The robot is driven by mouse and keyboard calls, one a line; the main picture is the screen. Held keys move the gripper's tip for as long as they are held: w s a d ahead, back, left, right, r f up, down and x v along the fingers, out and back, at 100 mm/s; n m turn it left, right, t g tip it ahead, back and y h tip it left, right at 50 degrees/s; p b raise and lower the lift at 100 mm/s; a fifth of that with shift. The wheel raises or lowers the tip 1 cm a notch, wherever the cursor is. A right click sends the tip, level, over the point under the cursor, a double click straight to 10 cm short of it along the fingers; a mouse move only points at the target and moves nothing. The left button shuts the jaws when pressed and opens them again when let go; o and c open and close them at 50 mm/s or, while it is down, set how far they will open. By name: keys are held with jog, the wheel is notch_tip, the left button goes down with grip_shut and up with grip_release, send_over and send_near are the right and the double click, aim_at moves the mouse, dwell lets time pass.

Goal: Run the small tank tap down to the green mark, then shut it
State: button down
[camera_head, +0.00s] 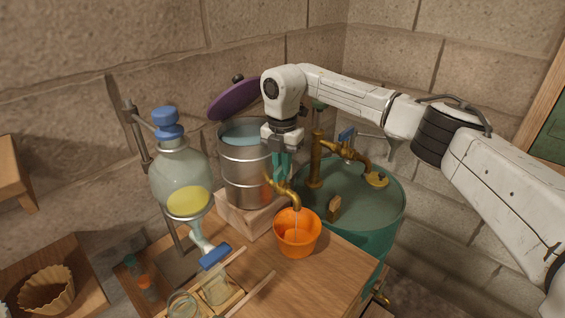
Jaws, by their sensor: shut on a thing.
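The small steel tank (240,180) stands on a wooden block, its top open and bluish liquid (244,132) inside. A brass tap (288,192) comes out of its lower right side, with its spout over an orange bucket (297,243). A thin pale stream seems to fall from the spout into the bucket. My gripper (282,172) reaches down beside the tank, its teal fingers shut at the tap's handle. The fingers partly hide the handle and the tank's right side. I cannot make out the green mark.
A purple lid (234,99) is tilted up behind the tank. A glass flask (178,178) with yellow liquid stands left. A large green tub (375,225) with brass pipework (317,155) stands right. Jars (215,291) sit at the front; the wooden top (325,280) is clear right of them.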

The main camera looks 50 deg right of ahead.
jog(key=n, duration=0.6)
jog(key=shift+w+r+p, duration=0.1)
jog(key=shift+p, duration=0.2)
jog(key=n, duration=0.6)
jog(key=shift+a+n, duration=0.15)
jog(key=shift+n, duration=0.15)
jog(key=c, duration=1.1)
grip_release()
